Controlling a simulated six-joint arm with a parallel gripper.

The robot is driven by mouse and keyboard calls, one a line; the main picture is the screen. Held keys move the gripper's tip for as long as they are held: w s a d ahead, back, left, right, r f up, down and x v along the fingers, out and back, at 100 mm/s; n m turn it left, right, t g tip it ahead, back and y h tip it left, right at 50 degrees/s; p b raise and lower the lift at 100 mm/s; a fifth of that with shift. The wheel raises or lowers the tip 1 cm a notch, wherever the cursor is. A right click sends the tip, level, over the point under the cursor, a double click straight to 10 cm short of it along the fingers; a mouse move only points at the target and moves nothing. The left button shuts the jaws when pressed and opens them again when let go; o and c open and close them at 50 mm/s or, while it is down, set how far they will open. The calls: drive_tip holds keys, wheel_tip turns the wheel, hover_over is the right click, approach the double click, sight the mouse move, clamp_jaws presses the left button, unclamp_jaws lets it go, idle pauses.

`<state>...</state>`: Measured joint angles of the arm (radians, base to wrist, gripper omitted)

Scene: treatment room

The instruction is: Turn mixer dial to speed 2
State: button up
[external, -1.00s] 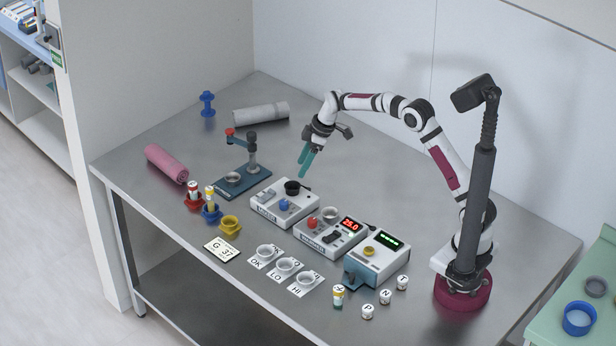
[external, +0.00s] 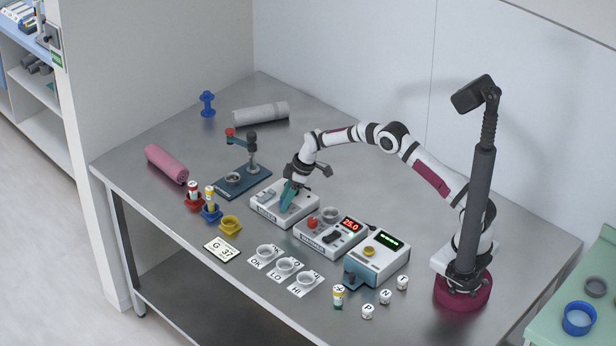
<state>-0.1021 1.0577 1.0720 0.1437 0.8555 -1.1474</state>
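The black cup on the box is also hidden behind my gripper. The gap between the fingers is not clear.
A white unit with a red display (external: 349,226) and a unit with a green display (external: 388,240) stand close on the right. A teal stand with a red knob (external: 240,180) is close on the left.

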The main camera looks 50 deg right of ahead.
clamp_jaws()
drive_tip(key=m, duration=0.2)
drive_tip(key=m+h, duration=0.1)
drive_tip(key=m, duration=0.1)
drive_tip(key=shift+s+a+m+t+h, duration=0.1)
drive_tip(key=shift+m+t+h, duration=0.2)
drive_tip(key=shift+t, duration=0.1)
drive_tip(key=shift+a+m+t+h, duration=0.1)
drive_tip(key=shift+m+t+h, duration=0.4)
drive_tip(key=shift+m, duration=1.5)
drive_tip(key=shift+g+h, duration=0.3)
drive_tip(key=shift+o, duration=1.3)
unclamp_jaws()
